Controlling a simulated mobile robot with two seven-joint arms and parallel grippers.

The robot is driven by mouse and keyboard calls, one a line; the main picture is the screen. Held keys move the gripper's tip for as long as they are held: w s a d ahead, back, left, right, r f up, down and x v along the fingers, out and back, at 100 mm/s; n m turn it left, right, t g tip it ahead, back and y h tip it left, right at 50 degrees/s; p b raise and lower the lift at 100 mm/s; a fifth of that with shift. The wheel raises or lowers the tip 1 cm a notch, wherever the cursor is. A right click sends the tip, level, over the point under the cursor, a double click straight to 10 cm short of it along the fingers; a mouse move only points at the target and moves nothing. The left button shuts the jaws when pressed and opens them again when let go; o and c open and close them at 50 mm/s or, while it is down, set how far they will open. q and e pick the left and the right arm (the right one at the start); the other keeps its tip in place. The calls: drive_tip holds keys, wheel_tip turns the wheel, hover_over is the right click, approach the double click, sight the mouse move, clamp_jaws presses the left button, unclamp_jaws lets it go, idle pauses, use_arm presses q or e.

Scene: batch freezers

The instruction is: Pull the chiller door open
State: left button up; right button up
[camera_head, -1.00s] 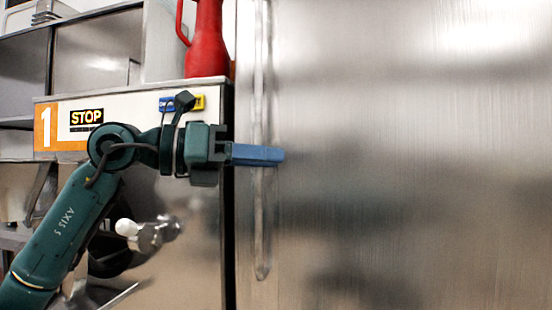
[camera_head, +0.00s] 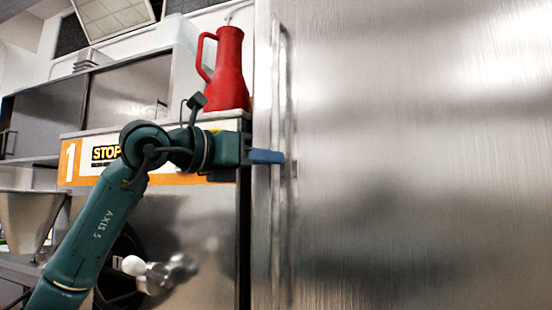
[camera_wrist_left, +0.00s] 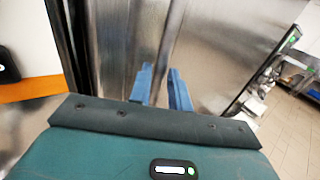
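The chiller door (camera_head: 420,150) is a large brushed-steel panel filling the right side of the head view. It appears closed. Its long vertical bar handle (camera_head: 281,230) runs near its left edge. My left gripper (camera_head: 268,156) reaches in from the left, its blue fingers level with the upper-middle of the handle. In the left wrist view the two fingers (camera_wrist_left: 160,88) stand apart, and the handle (camera_wrist_left: 171,40) runs down between them. Firm contact with the bar does not show. My right gripper is out of view.
A red jug (camera_head: 229,70) stands on the steel cabinet left of the door, above an orange-and-white panel (camera_head: 85,162) marked 1 and STOP. A white-knobbed metal fitting (camera_head: 155,275) sticks out below. Tiled floor (camera_wrist_left: 290,150) shows right in the wrist view.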

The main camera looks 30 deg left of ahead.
use_arm(q)
drive_tip(key=shift+x, duration=1.4)
drive_tip(key=shift+c, duration=0.2)
clamp_jaws()
